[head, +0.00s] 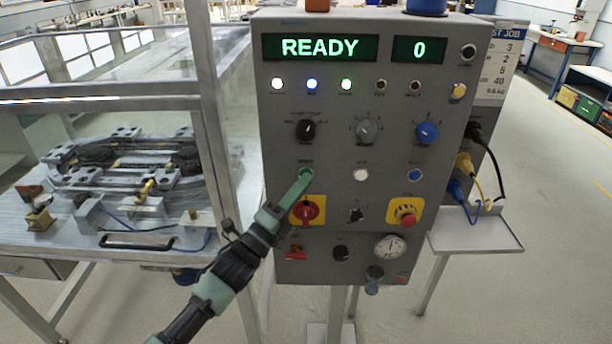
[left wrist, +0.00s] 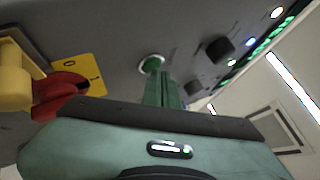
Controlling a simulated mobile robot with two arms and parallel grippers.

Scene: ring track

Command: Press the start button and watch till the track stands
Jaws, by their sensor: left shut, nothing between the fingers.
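My right gripper is out of view.
Below the button is a red rotary switch (head: 306,211) on a yellow plate, close to my gripper. A red emergency stop (head: 406,212) sits at the panel's lower right. A guard post (head: 207,90) stands left of the panel. A small shelf (head: 480,232) juts out at right.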

